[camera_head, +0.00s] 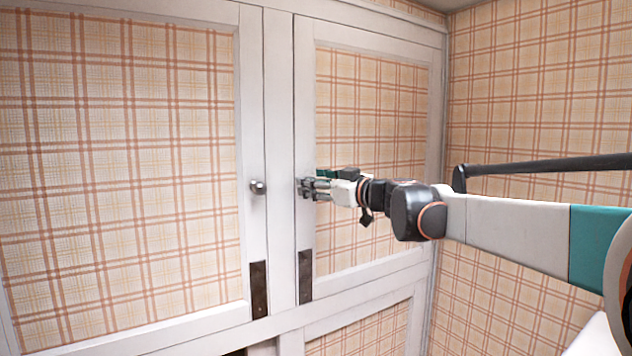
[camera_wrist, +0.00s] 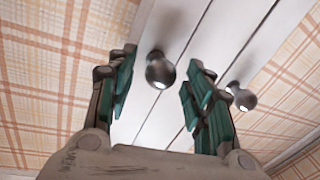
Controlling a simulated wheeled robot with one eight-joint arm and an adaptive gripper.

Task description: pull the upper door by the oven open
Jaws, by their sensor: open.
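A white cabinet has two upper doors with plaid panels. The left upper door (camera_head: 120,170) and the right upper door (camera_head: 375,120) both look shut. My gripper (camera_head: 306,188) is at the left edge of the right upper door and hides that door's knob in the head view. In the wrist view my gripper (camera_wrist: 160,72) is open, and a round metal knob (camera_wrist: 160,71) shows between its teal-padded fingers, with no clear contact. A second knob (camera_wrist: 241,97) shows beyond the right finger. The left door's knob (camera_head: 258,187) is bare.
Dark metal plates (camera_head: 259,290) sit at the lower inner corners of both upper doors. Lower doors (camera_head: 365,325) are partly in view below. A plaid wall (camera_head: 545,100) stands close on the right. No oven shows in either view.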

